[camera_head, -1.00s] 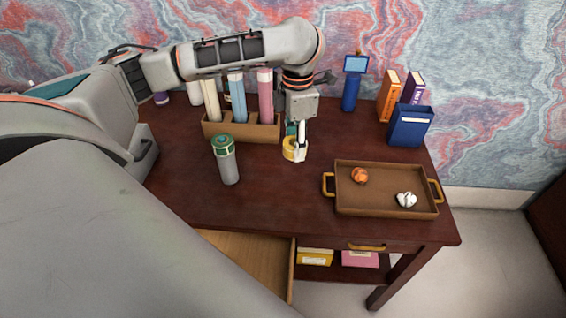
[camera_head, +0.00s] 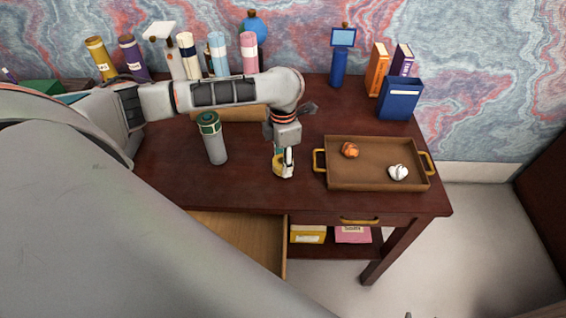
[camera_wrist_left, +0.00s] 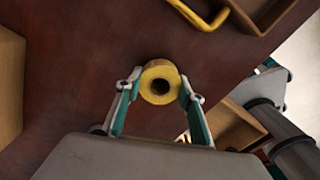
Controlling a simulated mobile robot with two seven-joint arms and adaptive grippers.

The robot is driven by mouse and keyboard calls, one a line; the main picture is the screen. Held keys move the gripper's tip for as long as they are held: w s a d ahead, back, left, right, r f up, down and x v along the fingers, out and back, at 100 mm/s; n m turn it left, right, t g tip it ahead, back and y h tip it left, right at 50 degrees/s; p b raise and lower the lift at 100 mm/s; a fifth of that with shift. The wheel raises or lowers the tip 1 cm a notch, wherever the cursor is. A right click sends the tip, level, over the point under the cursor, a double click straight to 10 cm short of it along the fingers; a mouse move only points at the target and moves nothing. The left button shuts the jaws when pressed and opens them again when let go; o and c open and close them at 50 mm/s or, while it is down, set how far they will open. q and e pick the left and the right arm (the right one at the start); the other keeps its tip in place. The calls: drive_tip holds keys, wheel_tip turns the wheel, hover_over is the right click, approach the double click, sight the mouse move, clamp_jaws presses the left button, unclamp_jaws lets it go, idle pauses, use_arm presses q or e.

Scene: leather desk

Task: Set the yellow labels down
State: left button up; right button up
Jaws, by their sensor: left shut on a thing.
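The yellow labels are a yellow roll (camera_head: 278,170) with a dark hole through its middle. They are between the fingers of my left gripper (camera_head: 284,164), over the desk's front part, left of the tray. In the left wrist view the roll (camera_wrist_left: 160,68) sits between the two fingertips of the left gripper (camera_wrist_left: 160,90), which is shut on it. I cannot tell whether the roll touches the desk top.
A brown tray (camera_head: 375,181) with an orange and a white item stands right of the gripper. A grey bottle (camera_head: 215,149) stands to the left. A drawer (camera_head: 240,235) is open below the front edge. A long wooden holder (camera_head: 235,113) is behind.

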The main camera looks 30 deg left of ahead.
use_arm(q)
drive_tip(key=shift+f, duration=0.3)
drive_tip(key=shift+f, duration=0.1)
drive_tip(key=o, duration=1.1)
